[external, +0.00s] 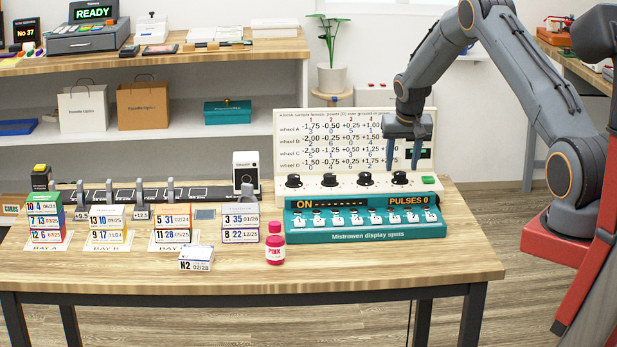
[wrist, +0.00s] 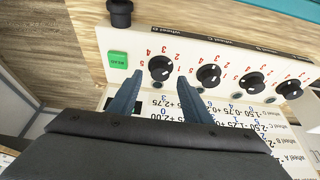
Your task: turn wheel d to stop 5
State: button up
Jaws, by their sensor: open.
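Wheel D (external: 400,178) is the black knob at the right end of a row of knobs on the white panel, beside a green button (external: 428,180). In the wrist view, wheel D (wrist: 160,68) has printed numbers around it; its pointer is too small to read surely. My gripper (external: 403,165) is open and empty, fingers pointing down just above wheel D. In the wrist view, my gripper (wrist: 160,84) has its fingertips apart, with wheel D between and slightly beyond them. No contact with the knob shows.
A white chart board (external: 340,125) with rows for wheels A to D stands behind the knobs, close to my fingers. A teal display unit (external: 365,226) reading "ON" and "PULSES 0" sits in front. A pink bottle (external: 276,245) and small boxes (external: 240,228) stand to the left.

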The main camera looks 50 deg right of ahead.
aim_at(400, 177)
jog(key=shift+x, duration=1.35)
jog(key=c, duration=1.1)
jog(key=shift+o, duration=0.2)
